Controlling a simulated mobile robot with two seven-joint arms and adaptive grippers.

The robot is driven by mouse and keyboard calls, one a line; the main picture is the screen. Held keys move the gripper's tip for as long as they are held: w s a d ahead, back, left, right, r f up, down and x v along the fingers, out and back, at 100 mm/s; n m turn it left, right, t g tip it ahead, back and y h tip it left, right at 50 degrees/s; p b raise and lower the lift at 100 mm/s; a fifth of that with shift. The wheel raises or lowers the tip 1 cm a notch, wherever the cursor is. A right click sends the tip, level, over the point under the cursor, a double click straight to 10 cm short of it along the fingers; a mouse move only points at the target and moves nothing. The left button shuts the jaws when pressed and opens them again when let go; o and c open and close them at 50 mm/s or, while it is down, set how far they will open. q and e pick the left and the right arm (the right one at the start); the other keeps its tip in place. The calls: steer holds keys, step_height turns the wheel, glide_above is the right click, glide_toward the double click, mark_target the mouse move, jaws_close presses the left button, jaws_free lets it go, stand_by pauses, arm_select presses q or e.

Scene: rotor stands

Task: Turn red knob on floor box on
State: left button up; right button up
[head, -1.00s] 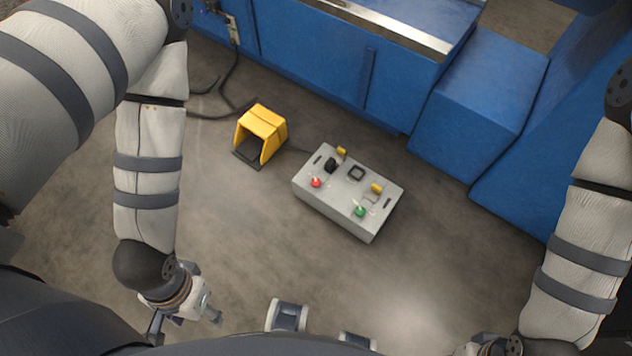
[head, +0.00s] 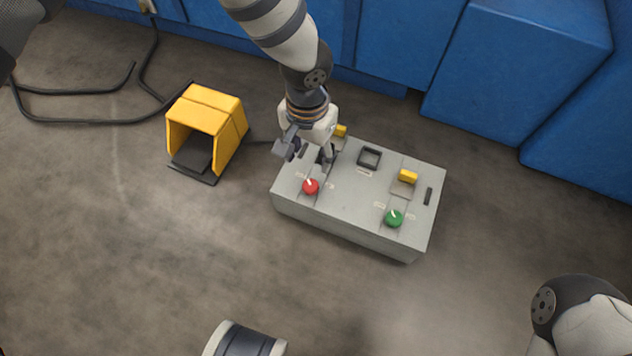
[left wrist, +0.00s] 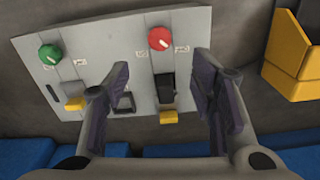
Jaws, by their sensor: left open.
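The grey floor box (head: 345,208) lies on the floor in the middle of the head view. Its red knob (head: 311,186) is at the front left of the top face; it also shows in the left wrist view (left wrist: 160,39), with a white pointer mark on it. My left gripper (head: 307,154) is open above the box's back left part, behind the red knob and apart from it. In the left wrist view the two fingers (left wrist: 161,98) stand apart with nothing between them but the panel beyond. My right gripper is out of view; only part of my right arm shows.
A green knob (head: 393,218), a yellow switch (head: 408,177) and a black square frame (head: 369,157) share the panel. A yellow foot pedal (head: 215,117) stands left of the box, with a black cable (head: 80,92). Blue machinery (head: 517,65) lines the back.

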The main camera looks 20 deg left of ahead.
mark_target(310, 185)
arm_select(q)
step_height(310, 185, down, 11)
steer(key=b, duration=0.5)
steer(key=shift+r, duration=0.2)
steer(key=shift+f, duration=0.55)
steer(key=shift+s, duration=0.1)
steer(key=shift+c, duration=0.6)
steer(key=c, duration=1)
